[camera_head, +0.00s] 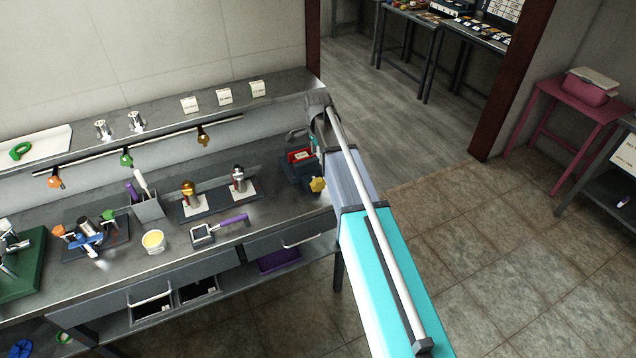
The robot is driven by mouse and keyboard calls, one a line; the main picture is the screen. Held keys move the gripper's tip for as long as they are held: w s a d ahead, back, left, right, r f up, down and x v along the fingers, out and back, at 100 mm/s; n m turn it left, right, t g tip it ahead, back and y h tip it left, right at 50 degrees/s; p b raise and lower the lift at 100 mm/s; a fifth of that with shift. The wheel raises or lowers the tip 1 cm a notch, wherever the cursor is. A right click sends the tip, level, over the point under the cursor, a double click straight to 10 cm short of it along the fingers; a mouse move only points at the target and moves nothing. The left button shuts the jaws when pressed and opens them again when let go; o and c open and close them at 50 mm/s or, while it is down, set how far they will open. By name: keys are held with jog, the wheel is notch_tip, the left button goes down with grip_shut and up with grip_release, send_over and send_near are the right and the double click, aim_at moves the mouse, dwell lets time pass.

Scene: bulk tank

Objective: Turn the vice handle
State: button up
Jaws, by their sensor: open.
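I cannot clearly make out a vice or its handle. On the left edge of the bench a green base (25,278) carries metal parts with a bright bar, partly cut off by the frame; I cannot tell if it is a vice. Beside it, a dark plate holds a metal fitting with a blue lever (90,241) and orange and green knobs. At the bench's right end stands a dark, blue-grey object (290,172) with a red part inside and a yellow knob (318,185) in front. My arm reaches over that end and partly covers it. My gripper does not show.
The grey bench (270,222) also holds a white cup (153,241), a purple-handled tool (218,229), a grey holder (149,207) and two tap-like fittings. A rail with coloured knobs and a shelf (165,128) run behind.

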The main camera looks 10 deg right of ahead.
aim_at(318, 179)
jog(key=shift+f, duration=0.1)
notch_tip(318, 179, down, 14)
jog(key=b, duration=1.3)
jog(key=shift+r+b, duration=0.2)
jog(key=shift+b, duration=0.2)
grip_shut()
dwell(0.4)
